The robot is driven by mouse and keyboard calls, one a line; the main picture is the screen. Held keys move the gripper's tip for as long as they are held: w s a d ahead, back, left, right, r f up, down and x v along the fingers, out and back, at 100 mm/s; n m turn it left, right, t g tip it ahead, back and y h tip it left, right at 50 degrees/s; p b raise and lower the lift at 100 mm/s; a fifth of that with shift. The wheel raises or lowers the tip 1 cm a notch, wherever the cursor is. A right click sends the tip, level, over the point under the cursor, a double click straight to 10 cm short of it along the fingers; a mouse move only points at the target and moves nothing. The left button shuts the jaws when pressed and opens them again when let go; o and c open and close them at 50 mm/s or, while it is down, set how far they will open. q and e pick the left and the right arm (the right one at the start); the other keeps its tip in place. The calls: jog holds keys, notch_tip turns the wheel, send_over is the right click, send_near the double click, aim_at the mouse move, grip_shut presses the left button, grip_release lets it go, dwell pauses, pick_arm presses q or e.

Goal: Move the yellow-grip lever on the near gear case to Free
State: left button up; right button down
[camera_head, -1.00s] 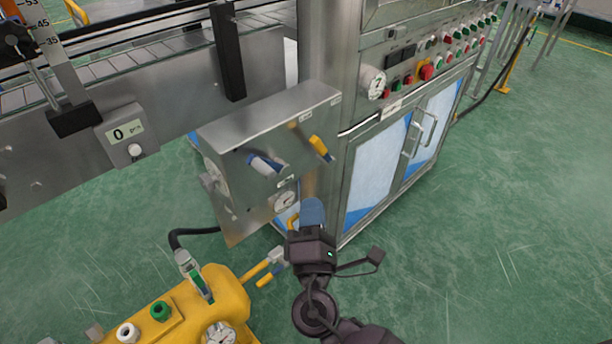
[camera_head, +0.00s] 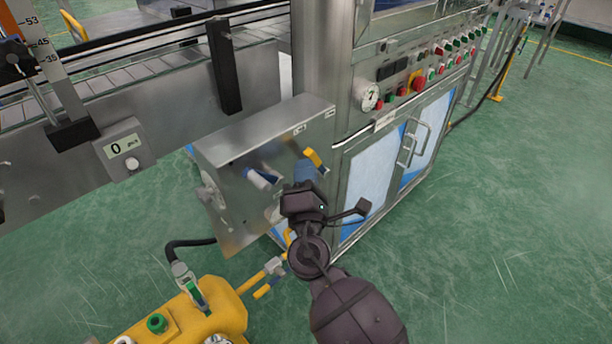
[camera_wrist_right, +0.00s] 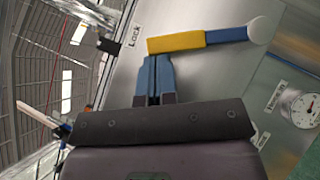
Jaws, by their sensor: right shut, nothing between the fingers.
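The near gear case (camera_head: 235,150) is a steel box below the conveyor in the head view. The yellow-grip lever (camera_head: 315,157) is on its sloping face, near the right end. In the right wrist view, the yellow grip (camera_wrist_right: 176,43) joins a blue shaft ending in a pale round part (camera_wrist_right: 260,30). The grip's left end lies beside a "Lock" label (camera_wrist_right: 134,36). My right gripper (camera_head: 306,168) is shut and empty, with its blue fingertips (camera_wrist_right: 155,62) just below the grip in the wrist view; I cannot tell whether they touch. My left gripper is out of view.
A blue-and-white handle (camera_head: 262,178) sticks out left of my right gripper. A control cabinet (camera_head: 375,165) stands at right, and a yellow tank (camera_head: 215,312) with a hose lies below left. Green floor is open at right.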

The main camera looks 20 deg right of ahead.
aim_at(313, 152)
jog(key=shift+d+r+p, duration=0.1)
jog(key=shift+r+p, duration=0.2)
jog(key=shift+w+d+r+m+g+p, duration=0.2)
jog(key=shift+d+r+m+g+p, duration=0.25)
jog(key=shift+r+m+g+p, duration=0.5)
jog(key=p, duration=0.1)
jog(key=d+r+m+p, duration=0.1)
jog(key=shift+w+g+p, duration=0.25)
jog(key=shift+p, duration=0.05)
pick_arm(q)
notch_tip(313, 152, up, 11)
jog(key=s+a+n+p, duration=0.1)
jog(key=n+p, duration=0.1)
jog(key=p, duration=0.9)
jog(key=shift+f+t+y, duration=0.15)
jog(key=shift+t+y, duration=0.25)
pick_arm(e)
jog(key=w+d+m+g+y, duration=0.2)
jog(key=d+m+g, duration=0.2)
jog(key=d, duration=0.3)
jog(key=shift+w+m+g+y, duration=0.2)
jog(key=shift+m+g+y, duration=0.15)
jog(key=shift+m, duration=0.3)
